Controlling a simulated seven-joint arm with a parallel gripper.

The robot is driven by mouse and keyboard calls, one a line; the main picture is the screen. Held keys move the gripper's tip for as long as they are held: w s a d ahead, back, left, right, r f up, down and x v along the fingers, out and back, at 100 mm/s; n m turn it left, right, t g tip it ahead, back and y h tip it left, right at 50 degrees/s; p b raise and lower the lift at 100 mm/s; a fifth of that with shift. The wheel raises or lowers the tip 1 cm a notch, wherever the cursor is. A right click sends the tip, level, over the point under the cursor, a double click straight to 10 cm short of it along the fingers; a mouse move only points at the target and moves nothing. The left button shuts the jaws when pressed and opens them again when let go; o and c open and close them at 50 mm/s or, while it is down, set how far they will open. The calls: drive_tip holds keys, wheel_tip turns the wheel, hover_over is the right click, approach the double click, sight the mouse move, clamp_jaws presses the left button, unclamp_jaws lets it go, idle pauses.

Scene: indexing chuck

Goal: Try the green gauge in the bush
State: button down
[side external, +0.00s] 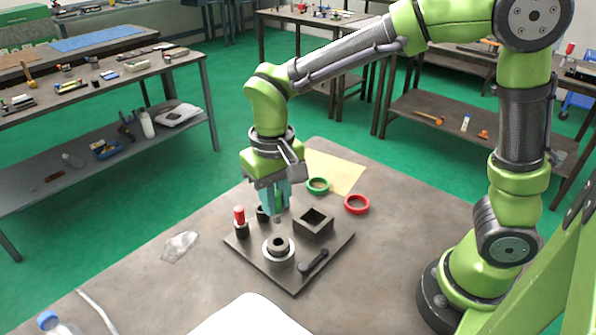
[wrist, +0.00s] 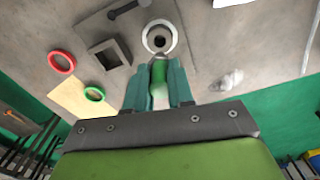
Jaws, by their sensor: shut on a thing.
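My gripper (side external: 276,200) is shut on the green gauge (wrist: 159,74) and holds it between its two teal fingers. In the side view the gauge points down, with its grey tip (side external: 278,219) above the bush and apart from it. The bush (side external: 278,243) is a dark ring with a central hole, seated in a pale round chuck (side external: 268,255) on a dark plate. In the wrist view the bush's hole (wrist: 159,40) is clear and lies just beyond the gauge's end. The gauge's upper part is hidden by the fingers.
On the plate (side external: 295,287) stand a red-handled gauge (side external: 239,214) in a block, a square open box (side external: 314,222) and a black lever (side external: 314,262). A dark holder (side external: 262,214) is partly hidden by my gripper. Green (side external: 318,185) and red (side external: 356,204) rings lie behind.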

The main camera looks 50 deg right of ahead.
sight(277, 221)
drive_tip(key=shift+f, duration=2.65)
drive_tip(key=shift+f, duration=1.6)
drive_tip(key=shift+r, duration=0.15)
drive_tip(key=shift+r, duration=3.4)
